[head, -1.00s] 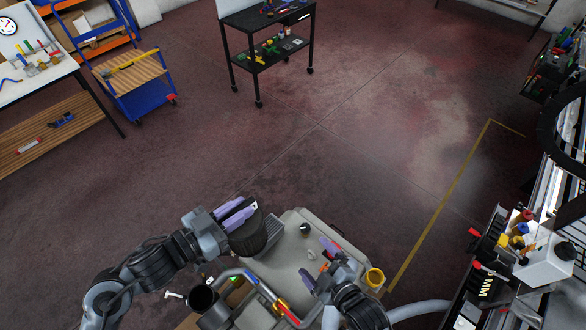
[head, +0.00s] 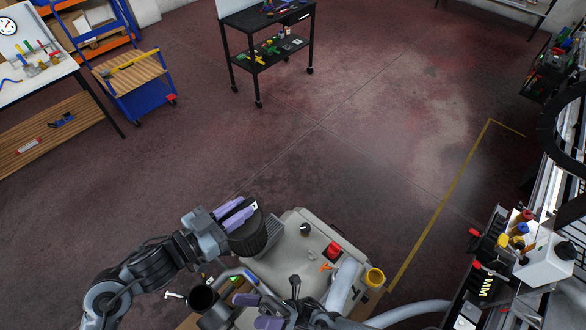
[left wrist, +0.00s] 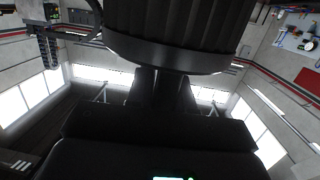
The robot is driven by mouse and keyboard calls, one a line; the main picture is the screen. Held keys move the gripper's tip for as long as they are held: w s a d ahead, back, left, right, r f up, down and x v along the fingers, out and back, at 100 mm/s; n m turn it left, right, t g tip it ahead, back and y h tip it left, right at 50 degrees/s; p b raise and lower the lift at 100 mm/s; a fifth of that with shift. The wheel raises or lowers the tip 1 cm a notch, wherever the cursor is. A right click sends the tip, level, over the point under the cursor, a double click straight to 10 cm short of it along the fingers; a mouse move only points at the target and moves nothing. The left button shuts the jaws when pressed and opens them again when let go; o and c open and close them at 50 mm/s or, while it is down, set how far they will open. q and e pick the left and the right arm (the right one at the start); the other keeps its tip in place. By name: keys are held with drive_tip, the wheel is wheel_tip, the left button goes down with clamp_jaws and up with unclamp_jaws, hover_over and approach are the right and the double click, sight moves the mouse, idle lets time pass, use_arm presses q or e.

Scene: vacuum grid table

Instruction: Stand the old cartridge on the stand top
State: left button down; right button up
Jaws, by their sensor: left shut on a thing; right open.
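My left gripper (head: 232,215), with purple fingers, is shut on a dark ribbed cylinder, which I take for the old cartridge (head: 250,238). It holds it over the left edge of a grey top (head: 292,262); I cannot tell if this is the stand top. The cartridge's ribbed side (left wrist: 170,28) and smooth lower rim fill the top of the left wrist view. Whether its underside touches anything is hidden. My right gripper (head: 257,311) is open and seems empty, low at the front.
On the grey top are a black knob (head: 305,229), a red knob (head: 333,249) and a small orange piece (head: 326,267). A yellow cup (head: 375,276) is at its right. A dark cup (head: 203,298) stands front left. Open floor lies beyond.

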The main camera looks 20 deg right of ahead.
drive_tip(key=w+d+n+g+h, duration=0.7)
drive_tip(key=w+d+n+g, duration=0.55)
drive_tip(key=n+g, duration=0.45)
drive_tip(key=w+d+r+n+t+h, duration=0.1)
drive_tip(key=w+d+r+h, duration=0.2)
drive_tip(key=w+d+r, duration=0.35)
drive_tip(key=w+a+r+n+h, duration=0.1)
drive_tip(key=w+a+r+n, duration=0.1)
drive_tip(key=w+r, duration=0.6)
drive_tip(key=shift+t, duration=0.4)
drive_tip(key=x, duration=0.4)
drive_tip(key=s+r+x, duration=0.1)
drive_tip(key=x, duration=0.3)
drive_tip(key=r+x, duration=0.1)
drive_tip(key=x, duration=0.3)
drive_tip(key=shift+s+d, duration=0.25)
use_arm(q)
drive_tip(key=shift+r, duration=0.1)
use_arm(e)
drive_tip(key=shift+c, duration=0.5)
